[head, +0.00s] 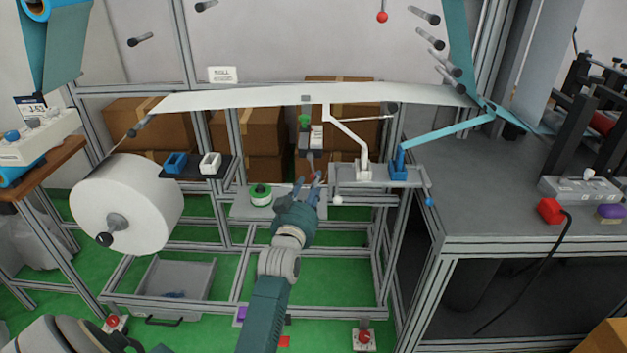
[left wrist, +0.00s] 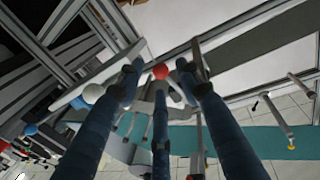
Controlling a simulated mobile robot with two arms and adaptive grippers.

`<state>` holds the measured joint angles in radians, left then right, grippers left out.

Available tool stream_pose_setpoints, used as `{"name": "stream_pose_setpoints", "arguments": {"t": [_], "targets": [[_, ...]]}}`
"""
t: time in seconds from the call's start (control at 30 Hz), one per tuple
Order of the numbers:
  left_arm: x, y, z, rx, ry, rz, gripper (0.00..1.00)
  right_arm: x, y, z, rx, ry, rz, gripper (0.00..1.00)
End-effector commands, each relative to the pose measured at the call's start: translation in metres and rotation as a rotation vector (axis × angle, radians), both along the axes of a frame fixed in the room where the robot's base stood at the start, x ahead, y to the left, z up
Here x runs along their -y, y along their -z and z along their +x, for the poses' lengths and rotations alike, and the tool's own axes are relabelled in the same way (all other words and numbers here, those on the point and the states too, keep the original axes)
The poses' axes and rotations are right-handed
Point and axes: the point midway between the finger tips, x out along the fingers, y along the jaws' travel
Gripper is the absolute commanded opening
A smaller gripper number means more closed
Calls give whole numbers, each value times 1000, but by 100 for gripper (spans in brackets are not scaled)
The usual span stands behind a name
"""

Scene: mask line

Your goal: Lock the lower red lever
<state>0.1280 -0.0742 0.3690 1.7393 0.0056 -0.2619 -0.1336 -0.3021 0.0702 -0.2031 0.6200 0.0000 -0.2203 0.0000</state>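My left gripper (head: 312,185) reaches up at the middle of the metal frame, below the white web and just right of the green-and-white tape roll (head: 260,194). Its blue fingers are spread. In the left wrist view a red ball knob (left wrist: 160,72) shows between the fingertips of my left gripper (left wrist: 162,78); I cannot tell whether they touch it. In the head view the lower red lever cannot be made out clearly around the hand. Another red ball knob (head: 382,17) shows high on the back panel. My right gripper is not in view.
A white lever arm (head: 347,133) and a blue lever arm (head: 445,132) stand right of the hand. A large white roll (head: 128,203) is at left. Frame bars surround the hand. A grey table (head: 500,200) with a red block (head: 550,210) is at right.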

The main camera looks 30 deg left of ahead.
Motion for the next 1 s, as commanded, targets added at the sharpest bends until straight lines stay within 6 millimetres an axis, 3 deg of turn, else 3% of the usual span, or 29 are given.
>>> {"name": "stream_pose_setpoints", "arguments": {"t": [0.2,0.53,0.57,0.73,1.0], "targets": [[-9,0,23,1,0,0,36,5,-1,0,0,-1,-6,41],[-10,0,27,0,0,1,36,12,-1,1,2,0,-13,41],[-10,0,27,0,0,1,34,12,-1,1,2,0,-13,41],[-10,1,27,0,0,1,0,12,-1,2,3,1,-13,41],[-11,0,26,-10,0,13,0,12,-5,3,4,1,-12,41]]}}
